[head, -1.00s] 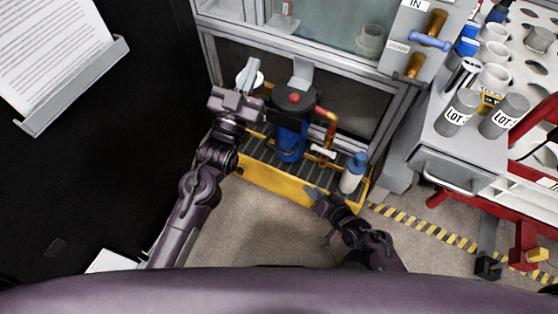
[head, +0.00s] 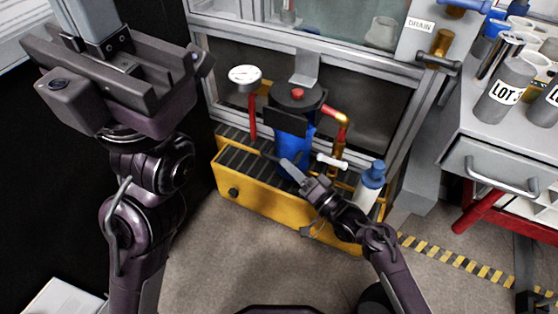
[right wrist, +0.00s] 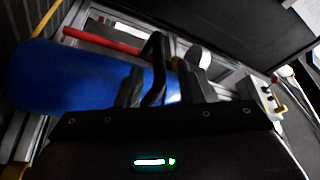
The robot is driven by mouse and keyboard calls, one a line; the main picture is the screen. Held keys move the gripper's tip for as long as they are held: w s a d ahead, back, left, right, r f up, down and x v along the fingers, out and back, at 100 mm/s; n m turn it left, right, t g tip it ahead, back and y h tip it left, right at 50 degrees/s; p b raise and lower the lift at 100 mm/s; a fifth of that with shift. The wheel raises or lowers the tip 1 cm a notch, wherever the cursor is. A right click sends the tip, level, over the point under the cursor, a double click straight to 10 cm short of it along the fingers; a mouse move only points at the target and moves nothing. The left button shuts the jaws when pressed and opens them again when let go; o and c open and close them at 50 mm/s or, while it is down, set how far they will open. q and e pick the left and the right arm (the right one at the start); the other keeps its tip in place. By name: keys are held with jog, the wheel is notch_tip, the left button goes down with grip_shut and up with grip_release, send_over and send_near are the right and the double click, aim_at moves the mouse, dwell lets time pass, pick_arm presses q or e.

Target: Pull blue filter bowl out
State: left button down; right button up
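The blue filter bowl (head: 289,151) hangs upright under a dark filter head (head: 297,97) on the yellow-edged skid. My right gripper (head: 291,172) is low in front of the bowl, its grey fingers pointing up and left towards the bowl's lower part. In the right wrist view the blue bowl (right wrist: 65,78) lies large and blurred at the left. Two dark fingers stand apart there, with a black loop between or behind them; contact with the bowl cannot be told. My left gripper (head: 90,25) is raised close to the camera at upper left, its fingertips cut off by the frame.
A white gauge (head: 244,77) on a red stem stands left of the filter, and a red and brass pipe (head: 338,125) right of it. A white bottle with a blue cap (head: 370,182) stands at the skid's right end. A drawer cart (head: 490,165) is at right.

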aim_at(289, 152)
jog(key=shift+b+x, duration=0.75)
jog(key=shift+x, duration=1.6)
jog(key=shift+c, duration=0.2)
grip_shut()
